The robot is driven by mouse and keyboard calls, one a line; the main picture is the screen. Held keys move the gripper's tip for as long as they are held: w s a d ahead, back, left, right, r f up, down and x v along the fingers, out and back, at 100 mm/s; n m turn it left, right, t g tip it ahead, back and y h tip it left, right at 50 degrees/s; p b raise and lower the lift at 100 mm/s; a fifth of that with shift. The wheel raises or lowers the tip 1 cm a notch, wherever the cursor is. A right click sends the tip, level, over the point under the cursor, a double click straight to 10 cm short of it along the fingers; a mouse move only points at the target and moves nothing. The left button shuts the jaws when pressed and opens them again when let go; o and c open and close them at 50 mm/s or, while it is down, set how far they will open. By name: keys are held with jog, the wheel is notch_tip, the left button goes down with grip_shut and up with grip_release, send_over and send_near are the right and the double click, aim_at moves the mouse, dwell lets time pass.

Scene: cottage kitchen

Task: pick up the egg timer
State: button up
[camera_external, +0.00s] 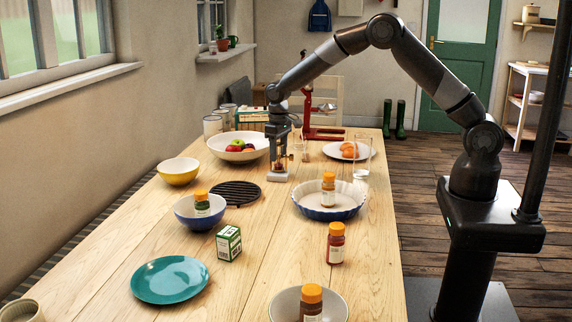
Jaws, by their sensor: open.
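My gripper (279,176) points straight down over the middle of the wooden table, low near its surface. Its jaws are open. A small brownish-red thing (279,167) shows between the fingers; it may be the egg timer, but the fingers hide most of it. I cannot tell whether the fingers touch it.
A black round trivet (236,192) lies left of my gripper, and a fruit bowl (220,147) is behind it. A blue-rimmed pie dish (328,212) holding an orange-capped jar is front right. A glass (362,158) stands to the right.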

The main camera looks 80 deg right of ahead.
aim_at(279, 166)
notch_tip(279, 166, down, 3)
grip_shut()
dwell(0.7)
jog(key=shift+r, duration=0.15)
dwell(0.7)
